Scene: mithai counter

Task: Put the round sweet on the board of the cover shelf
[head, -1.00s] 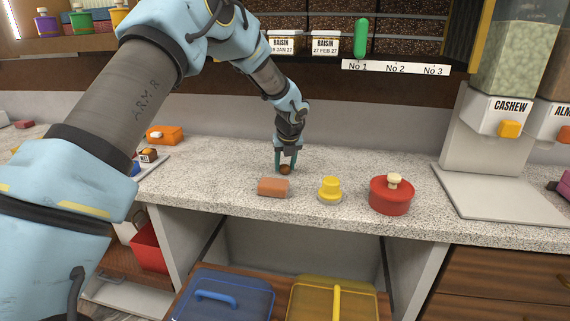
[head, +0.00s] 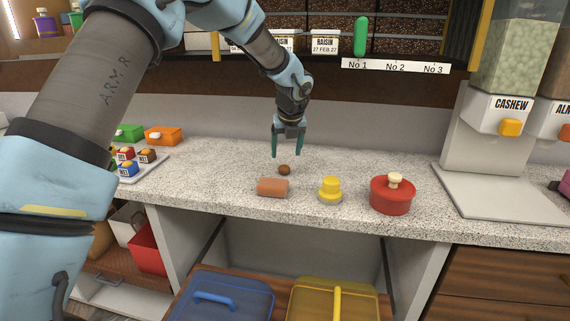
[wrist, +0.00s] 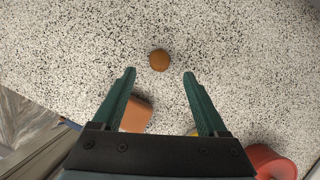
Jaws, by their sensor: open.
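In the wrist view the round sweet (wrist: 159,60) lies ahead of and between the fingertips, touching neither. My gripper (head: 288,153) is open and empty, pointing down above the sweet with a gap between. Its two teal fingers also show in the wrist view (wrist: 159,74). I cannot tell which surface is the board of the cover shelf.
A yellow knobbed piece (head: 330,190) and a red lidded pot (head: 392,195) stand to the right of the cylinder. A tray (head: 150,170) of small coloured pieces is at left. A cashew dispenser (head: 497,115) stands at right. Blue (head: 230,300) and yellow (head: 333,300) lidded boxes sit below.

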